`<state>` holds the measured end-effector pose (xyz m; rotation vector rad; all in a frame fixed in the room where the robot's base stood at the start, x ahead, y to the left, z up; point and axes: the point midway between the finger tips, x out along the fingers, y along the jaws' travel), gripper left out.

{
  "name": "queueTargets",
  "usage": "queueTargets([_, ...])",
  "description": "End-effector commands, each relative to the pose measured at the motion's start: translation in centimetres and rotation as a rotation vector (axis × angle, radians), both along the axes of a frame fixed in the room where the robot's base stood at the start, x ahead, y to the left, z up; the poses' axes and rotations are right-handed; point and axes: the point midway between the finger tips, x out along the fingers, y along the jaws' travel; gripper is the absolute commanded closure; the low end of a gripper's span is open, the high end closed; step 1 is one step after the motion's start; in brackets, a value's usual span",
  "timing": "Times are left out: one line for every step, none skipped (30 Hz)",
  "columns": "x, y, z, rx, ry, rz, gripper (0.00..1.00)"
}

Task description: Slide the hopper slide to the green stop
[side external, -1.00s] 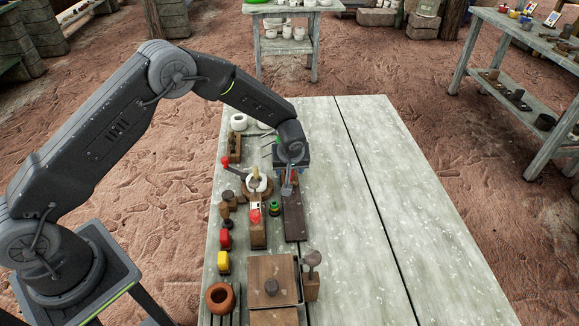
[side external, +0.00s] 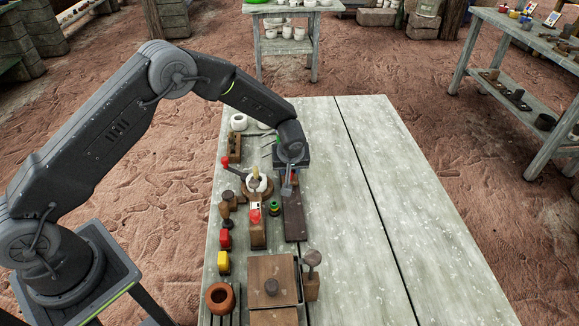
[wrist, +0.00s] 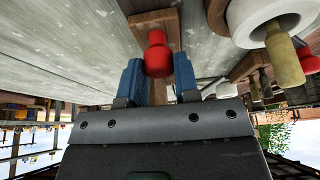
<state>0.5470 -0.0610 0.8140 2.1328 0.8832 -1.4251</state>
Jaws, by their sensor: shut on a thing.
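A dark brown wooden rail (side external: 295,220) lies lengthwise on the table; I take it to be the hopper slide's track. My gripper (side external: 288,188) is low over its far part, pointing down. In the wrist view, the two blue fingers of my gripper (wrist: 157,80) are shut on a red knob (wrist: 157,54), which stands above a brown wooden strip (wrist: 152,18). The knob is mostly hidden by the gripper in the side view. A small green-topped piece (side external: 274,207) stands left of the rail; I cannot tell whether it is the green stop.
A white mortar with a pestle (side external: 257,184) stands close left of my gripper. The table's right side (side external: 370,190) is clear.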

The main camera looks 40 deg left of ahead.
Motion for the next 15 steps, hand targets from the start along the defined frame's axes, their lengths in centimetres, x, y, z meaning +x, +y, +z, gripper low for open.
queueTargets([0.0, -0.1, 0.0, 0.0, 0.0, 0.0, 1.0])
queueTargets([-0.1, -0.2, 0.0, 0.0, 0.0, -0.001, 1.0])
queueTargets([-0.4, -0.5, 0.0, 0.0, 0.001, -0.002, 1.0])
queueTargets([-0.7, -0.8, 0.1, 0.0, 0.0, -0.003, 1.0])
queueTargets([-1.0, -1.2, 0.1, 0.0, 0.0, -0.004, 1.0])
queueTargets([-1.7, -1.9, 0.1, 0.001, 0.002, -0.007, 1.0])
queueTargets([-2.2, -2.4, 0.1, 0.0, 0.002, -0.006, 1.0])
queueTargets([-2.7, -2.9, 0.1, 0.0, 0.001, -0.006, 1.0])
queueTargets([-3.4, -3.6, 0.1, 0.001, 0.002, -0.007, 1.0])
queueTargets([-3.8, -4.0, 0.1, 0.001, 0.002, -0.007, 1.0])
queueTargets([-4.2, -4.4, 0.1, 0.0, 0.002, -0.006, 1.0])
queueTargets([-4.7, -4.9, 0.1, 0.0, 0.001, -0.005, 1.0])
queueTargets([-5.0, -5.2, 0.1, 0.0, 0.0, -0.004, 1.0])
queueTargets([-5.3, -5.4, 0.1, 0.001, 0.001, -0.005, 1.0])
queueTargets([-5.5, -5.6, 0.1, 0.0, 0.0, -0.003, 1.0])
